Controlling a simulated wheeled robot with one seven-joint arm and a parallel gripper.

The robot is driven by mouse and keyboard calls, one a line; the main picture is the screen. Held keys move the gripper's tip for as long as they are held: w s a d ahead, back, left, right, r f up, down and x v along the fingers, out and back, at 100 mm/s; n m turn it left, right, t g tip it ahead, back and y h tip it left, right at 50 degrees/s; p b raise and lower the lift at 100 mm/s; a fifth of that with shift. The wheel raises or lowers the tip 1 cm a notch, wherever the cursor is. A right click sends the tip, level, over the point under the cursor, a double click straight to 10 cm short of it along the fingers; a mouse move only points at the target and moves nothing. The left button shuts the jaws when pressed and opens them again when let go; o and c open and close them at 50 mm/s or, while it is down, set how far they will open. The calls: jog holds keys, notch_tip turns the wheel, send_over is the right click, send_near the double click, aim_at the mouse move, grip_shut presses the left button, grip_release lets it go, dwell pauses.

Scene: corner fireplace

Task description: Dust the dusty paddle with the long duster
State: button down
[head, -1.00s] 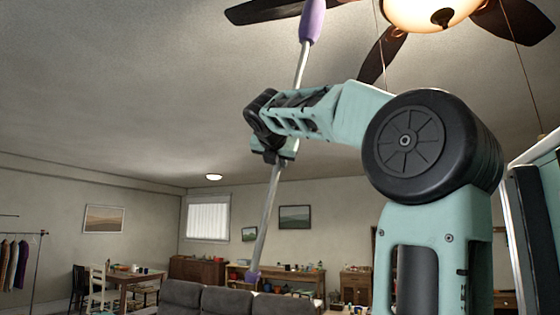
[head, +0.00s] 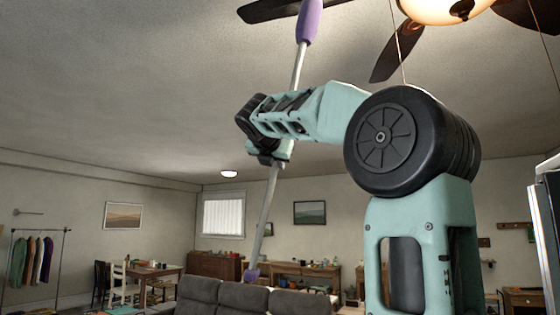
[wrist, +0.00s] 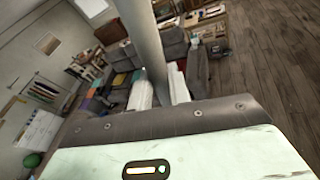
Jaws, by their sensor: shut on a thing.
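The long duster (head: 268,205) is a pale pole with a purple head (head: 309,22) at the top and a purple piece (head: 251,274) at the bottom. My gripper (head: 270,160) is shut on the pole around its middle and holds it steeply, slightly tilted. The pole also shows in the wrist view (wrist: 145,45). The ceiling fan has several dark paddles. In the head view the purple head overlaps the left paddle (head: 268,11); I cannot tell whether they touch. Another paddle (head: 397,52) points down-left in the picture. I cannot make out which paddle is dusty.
The fan's lit lamp (head: 440,8) and a thin pull chain (head: 396,35) hang near the paddles. A grey sofa (head: 245,299) stands below, with a dining table (head: 150,271) behind left. The wrist view shows bare wooden floor (wrist: 262,60) on the right.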

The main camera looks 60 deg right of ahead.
jog(key=shift+w+a+r+p, duration=0.15)
jog(key=shift+w+p, duration=0.1)
jog(key=shift+w, duration=0.4)
jog(key=shift+w+a+p, duration=0.15)
jog(key=shift+w+p, duration=0.1)
jog(key=shift+w, duration=0.35)
jog(key=shift+w+a+p, duration=1.25)
jog(key=shift+w+p, duration=1.35)
jog(key=shift+w, duration=3.1)
jog(key=shift+s+d+b, duration=0.65)
jog(key=shift+s+d, duration=1.3)
jog(key=shift+s, duration=2.8)
jog(key=shift+s+d+b, duration=0.65)
jog(key=shift+s+d, duration=1.25)
jog(key=shift+s, duration=2.8)
jog(key=w+a+p, duration=0.1)
jog(key=w+a, duration=0.1)
jog(key=w, duration=0.6)
jog(key=shift+w+f, duration=0.35)
